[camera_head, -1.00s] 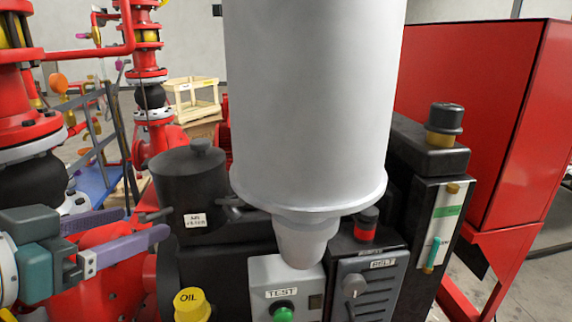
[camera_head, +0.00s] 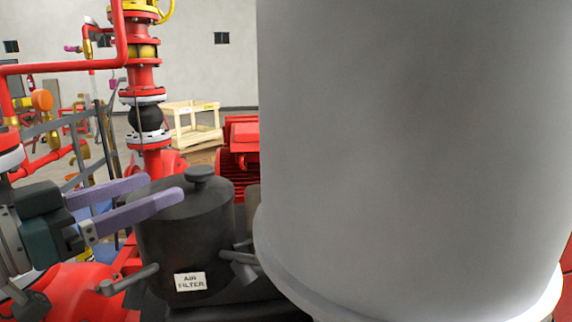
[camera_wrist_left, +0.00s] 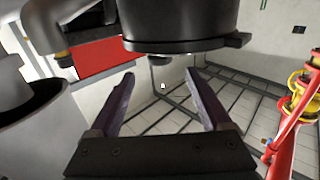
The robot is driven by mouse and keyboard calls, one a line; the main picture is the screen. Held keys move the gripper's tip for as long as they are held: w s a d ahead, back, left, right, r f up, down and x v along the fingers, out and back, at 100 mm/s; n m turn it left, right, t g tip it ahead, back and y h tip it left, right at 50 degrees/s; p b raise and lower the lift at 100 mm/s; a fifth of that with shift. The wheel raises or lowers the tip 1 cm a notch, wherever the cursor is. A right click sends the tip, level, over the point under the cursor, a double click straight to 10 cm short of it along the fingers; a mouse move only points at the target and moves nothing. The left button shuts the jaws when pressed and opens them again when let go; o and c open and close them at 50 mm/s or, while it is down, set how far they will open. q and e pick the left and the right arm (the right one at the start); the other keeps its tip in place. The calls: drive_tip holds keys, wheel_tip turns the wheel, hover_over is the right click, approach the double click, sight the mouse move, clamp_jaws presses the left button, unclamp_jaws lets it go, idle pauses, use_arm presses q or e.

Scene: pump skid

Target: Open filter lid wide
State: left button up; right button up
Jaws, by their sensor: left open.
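The air filter (camera_head: 190,240) is a dark upright cylinder with a small white label and a lid. The lid (camera_head: 160,200) has a round knob (camera_head: 199,174) on top and looks closed. Clamp handles show low on both sides of the filter. My left gripper (camera_head: 166,187) is open with two purple fingers, reaching in from the left in front of the filter's upper left part. In the left wrist view the filter (camera_wrist_left: 180,22) appears upside down, its knob (camera_wrist_left: 160,60) just beyond and between the open fingertips (camera_wrist_left: 161,73). Touch is not visible. My right gripper is not in view.
A large pale grey cylinder (camera_head: 420,150) with a bottom rim fills the right side and hides what is behind it. Red piping (camera_head: 65,67) stands at the left. Open space lies above the filter.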

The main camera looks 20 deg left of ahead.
sight(187, 176)
use_arm(q)
drive_tip(key=shift+p+x, duration=0.65)
drive_tip(key=shift+x, duration=2.8)
drive_tip(key=shift+c, duration=0.4)
clamp_jaws()
